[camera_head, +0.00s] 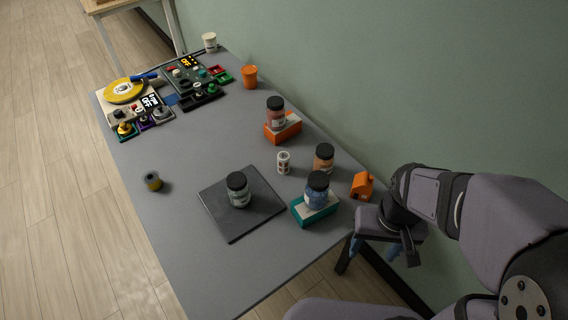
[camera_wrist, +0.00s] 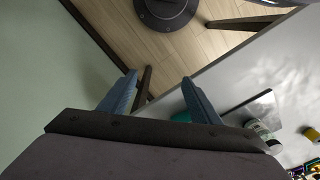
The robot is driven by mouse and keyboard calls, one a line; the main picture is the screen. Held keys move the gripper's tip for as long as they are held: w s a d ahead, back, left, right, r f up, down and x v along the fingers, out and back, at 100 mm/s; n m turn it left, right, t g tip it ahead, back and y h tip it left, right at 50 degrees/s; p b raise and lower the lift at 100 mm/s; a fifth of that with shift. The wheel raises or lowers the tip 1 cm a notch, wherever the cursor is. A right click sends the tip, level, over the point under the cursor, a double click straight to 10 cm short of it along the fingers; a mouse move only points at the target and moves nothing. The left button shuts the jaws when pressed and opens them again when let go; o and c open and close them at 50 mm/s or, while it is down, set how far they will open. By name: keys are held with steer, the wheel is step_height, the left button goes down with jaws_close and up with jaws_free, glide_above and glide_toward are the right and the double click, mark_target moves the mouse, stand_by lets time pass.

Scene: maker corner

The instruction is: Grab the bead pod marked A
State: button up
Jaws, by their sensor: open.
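Several dark-lidded jars of beads stand on the grey table. One jar (camera_head: 276,118) is on an orange block, one orange-filled jar (camera_head: 323,160) stands behind, one blue-filled jar (camera_head: 317,194) is on a teal and white block, and one pale-green jar (camera_head: 239,194) stands on a dark square mat. I cannot read an A on any of them. My gripper (camera_head: 374,251) is open and empty, beyond the table's right edge and apart from the jars. The wrist view shows its two blue fingers (camera_wrist: 158,80) spread, with one jar (camera_wrist: 262,132) at right.
The dark mat (camera_head: 222,219), orange block (camera_head: 284,134), teal block (camera_head: 309,215), small white pot (camera_head: 283,162) and orange house-shaped piece (camera_head: 362,186) surround the jars. A yellow-and-dark roll (camera_head: 153,181) lies left. Electronics and an orange cup (camera_head: 250,77) are farther back. The front table is clear.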

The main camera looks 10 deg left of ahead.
stand_by(0.3)
step_height(320, 180, up, 5)
steer(key=n+t+y+b, duration=0.2)
steer(key=n+t, duration=0.2)
glide_above(285, 159)
steer(key=s, duration=0.1)
steer(key=f, duration=0.9)
steer(key=shift+s+d+f, duration=0.15)
steer(key=shift+s+f, duration=0.05)
steer(key=shift+f, duration=0.55)
steer(key=shift+d+p+x, duration=0.2)
steer(key=shift+p+x, duration=1.4)
steer(key=shift+x, duration=2)
